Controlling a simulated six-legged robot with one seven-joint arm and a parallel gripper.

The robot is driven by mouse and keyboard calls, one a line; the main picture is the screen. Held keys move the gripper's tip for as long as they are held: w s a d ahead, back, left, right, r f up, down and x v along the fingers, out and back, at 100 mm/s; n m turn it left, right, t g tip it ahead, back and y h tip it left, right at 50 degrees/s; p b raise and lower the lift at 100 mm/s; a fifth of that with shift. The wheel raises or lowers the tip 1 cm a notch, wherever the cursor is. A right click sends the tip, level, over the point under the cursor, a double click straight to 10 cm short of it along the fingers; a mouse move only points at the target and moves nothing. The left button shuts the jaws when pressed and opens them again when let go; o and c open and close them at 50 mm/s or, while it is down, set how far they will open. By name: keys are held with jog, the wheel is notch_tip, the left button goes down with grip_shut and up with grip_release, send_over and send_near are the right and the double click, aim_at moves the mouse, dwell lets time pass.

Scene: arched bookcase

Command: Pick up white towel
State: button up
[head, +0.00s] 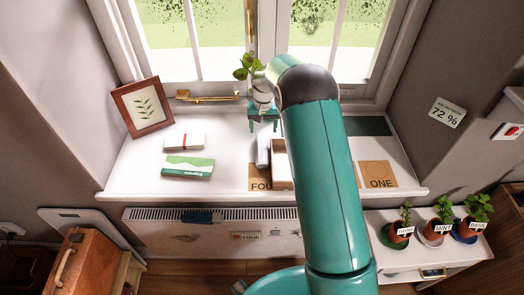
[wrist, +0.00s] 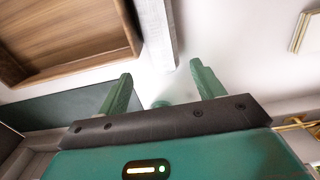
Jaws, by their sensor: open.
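A long, pale white-grey piece (head: 263,150) lies on the window sill against the left side of an open wooden box (head: 281,168). It may be the white towel, but I cannot tell for sure. In the wrist view the pale piece (wrist: 157,30) lies ahead of the fingers, beside the wooden box (wrist: 60,35). My gripper (head: 263,122) is above the back of the sill, just behind the pale piece. In the wrist view my gripper (wrist: 155,90) has its fingers spread, with nothing held. A small blurred green shape (wrist: 160,103) shows between them.
A plant (head: 248,67) and a brass window handle (head: 208,97) are near my gripper. A dark mat (head: 367,126) lies right.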

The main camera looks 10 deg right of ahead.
aim_at(262, 138)
jog(key=f, duration=0.6)
jog(key=shift+a+f, duration=0.3)
jog(key=shift+f, duration=0.05)
jog(key=shift+c, duration=0.5)
grip_shut()
